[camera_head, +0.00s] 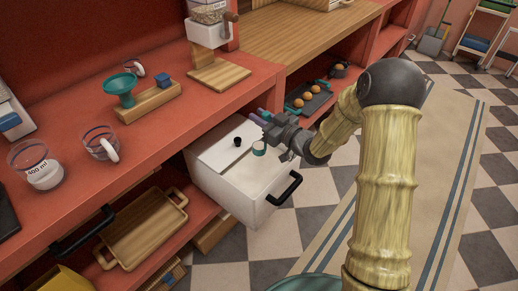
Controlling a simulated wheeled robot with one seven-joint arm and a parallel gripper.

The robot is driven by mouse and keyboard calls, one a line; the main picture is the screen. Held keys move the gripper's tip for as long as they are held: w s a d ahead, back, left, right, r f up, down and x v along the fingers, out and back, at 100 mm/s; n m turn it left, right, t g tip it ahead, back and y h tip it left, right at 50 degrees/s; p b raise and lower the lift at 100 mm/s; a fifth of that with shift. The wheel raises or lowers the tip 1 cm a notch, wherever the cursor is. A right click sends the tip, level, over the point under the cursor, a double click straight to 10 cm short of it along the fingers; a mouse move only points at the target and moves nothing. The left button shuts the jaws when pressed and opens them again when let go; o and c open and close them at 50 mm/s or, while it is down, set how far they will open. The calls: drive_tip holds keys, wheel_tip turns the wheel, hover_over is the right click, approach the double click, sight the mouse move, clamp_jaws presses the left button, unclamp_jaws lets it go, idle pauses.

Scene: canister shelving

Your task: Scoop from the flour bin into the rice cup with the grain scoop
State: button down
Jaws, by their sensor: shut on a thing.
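A white bin (236,172) stands pulled out from under the red counter. My gripper (270,130) is over the bin's far right part, shut on what looks like the grain scoop. A small teal cup-like part (259,149) shows just below the jaws, above the bin top; whether it touches is unclear. A clear measuring cup (40,168) marked 400 ml, with white contents, stands at the counter's left. Another clear cup (100,146) with a white handle is beside it. Which is the rice cup is unclear.
A teal funnel-like piece (121,88) and a blue block (164,79) are at a wooden stand (146,103). A grain dispenser (208,30) stands behind. A wooden tray (143,232) lies on the lower shelf. A dark tray (309,97) holds several orange round things.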

wheel_tip(320, 180, up, 3)
drive_tip(key=shift+p, duration=0.85)
